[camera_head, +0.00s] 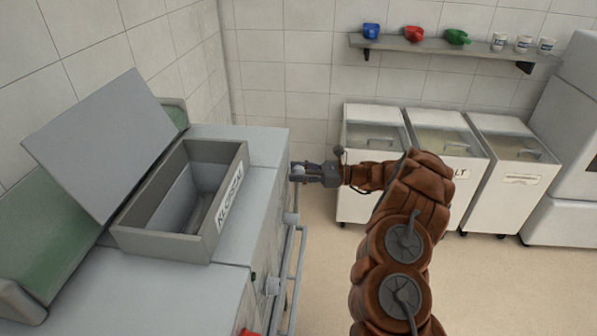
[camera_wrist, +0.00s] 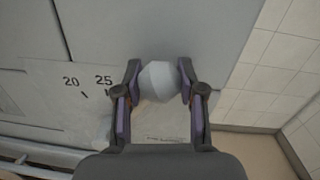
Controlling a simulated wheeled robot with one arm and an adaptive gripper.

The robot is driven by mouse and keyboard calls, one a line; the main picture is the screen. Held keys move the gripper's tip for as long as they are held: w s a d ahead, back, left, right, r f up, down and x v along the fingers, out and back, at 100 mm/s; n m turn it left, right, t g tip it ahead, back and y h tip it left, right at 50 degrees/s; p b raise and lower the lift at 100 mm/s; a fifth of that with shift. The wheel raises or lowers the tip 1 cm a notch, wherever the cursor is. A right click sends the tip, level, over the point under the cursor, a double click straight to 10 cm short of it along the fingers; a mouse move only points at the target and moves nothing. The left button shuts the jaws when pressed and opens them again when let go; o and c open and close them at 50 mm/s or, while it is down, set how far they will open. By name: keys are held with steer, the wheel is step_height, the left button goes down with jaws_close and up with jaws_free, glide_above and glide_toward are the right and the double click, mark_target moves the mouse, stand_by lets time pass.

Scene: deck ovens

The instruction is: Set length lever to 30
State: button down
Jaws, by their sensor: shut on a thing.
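The length lever's pale rounded knob (camera_wrist: 159,82) sits between the fingers of my gripper (camera_wrist: 159,85) in the wrist view. The fingers are shut on it from both sides. A scale (camera_wrist: 88,84) on the machine's front panel shows the numbers 20 and 25 with tick marks, to the left of the knob. No 30 can be read; that part of the panel is behind the gripper. In the head view my gripper (camera_head: 300,172) is at the right front face of the grey machine (camera_head: 262,190), with the knob at its tip.
A rail (camera_head: 299,255) runs along the machine's front. White wheeled bins (camera_head: 372,200) stand along the back wall. A shelf (camera_head: 440,48) holds coloured scoops and cups. Floor between is clear.

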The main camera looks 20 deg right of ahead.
steer(key=shift+f, duration=0.1)
steer(key=c, duration=0.7)
jaws_free()
steer(key=shift+w, duration=0.1)
steer(key=shift+o, duration=0.2)
steer(key=shift+d, duration=0.1)
steer(key=v, duration=1.2)
